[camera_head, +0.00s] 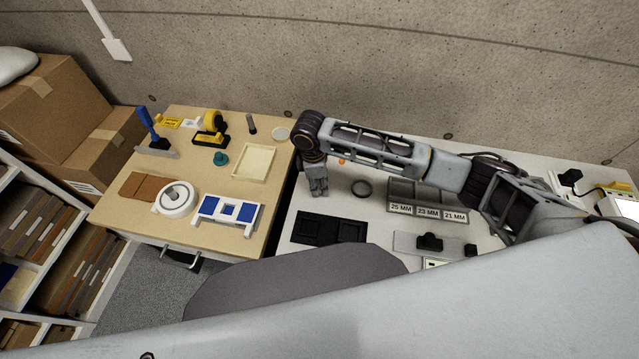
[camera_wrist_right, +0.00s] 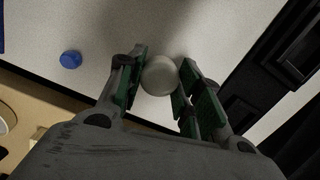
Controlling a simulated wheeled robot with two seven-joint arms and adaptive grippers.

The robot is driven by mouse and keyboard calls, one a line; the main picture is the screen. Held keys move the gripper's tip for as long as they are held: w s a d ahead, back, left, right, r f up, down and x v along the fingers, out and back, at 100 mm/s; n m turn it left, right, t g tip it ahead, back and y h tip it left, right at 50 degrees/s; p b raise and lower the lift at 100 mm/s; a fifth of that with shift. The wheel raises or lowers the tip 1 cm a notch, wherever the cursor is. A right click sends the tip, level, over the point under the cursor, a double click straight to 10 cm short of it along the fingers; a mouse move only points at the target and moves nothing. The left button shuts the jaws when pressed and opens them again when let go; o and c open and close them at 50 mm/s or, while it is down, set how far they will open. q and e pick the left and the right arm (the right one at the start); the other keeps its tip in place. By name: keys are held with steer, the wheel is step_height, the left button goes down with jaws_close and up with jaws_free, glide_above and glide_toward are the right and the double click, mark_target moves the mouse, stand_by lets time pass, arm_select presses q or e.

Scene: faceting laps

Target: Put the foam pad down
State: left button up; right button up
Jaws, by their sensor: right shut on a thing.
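My right gripper (camera_head: 318,189) points down over the left part of the white bench. The right wrist view shows its two green-padded fingers (camera_wrist_right: 158,88) shut on a round, pale grey piece, which I take to be the foam pad (camera_wrist_right: 160,75). The pad lies between the fingertips, with the light bench surface beyond it. I cannot tell how far it is above the bench. The head view does not show the pad clearly, as the gripper hides it. My left gripper is not in view.
The wooden table (camera_head: 185,225) at left holds a white round device (camera_head: 177,198), a blue-and-white stand (camera_head: 227,212) and a cream tray (camera_head: 254,163). A blue round piece (camera_wrist_right: 70,59) lies near the bench edge.

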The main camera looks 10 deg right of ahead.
steer(key=shift+f, duration=0.2)
steer(key=shift+f, duration=0.1)
steer(key=o, duration=0.7)
step_height(320, 180, up, 12)
steer(key=a, duration=0.1)
steer(key=shift+w+a, duration=0.15)
stand_by(0.6)
stand_by(0.8)
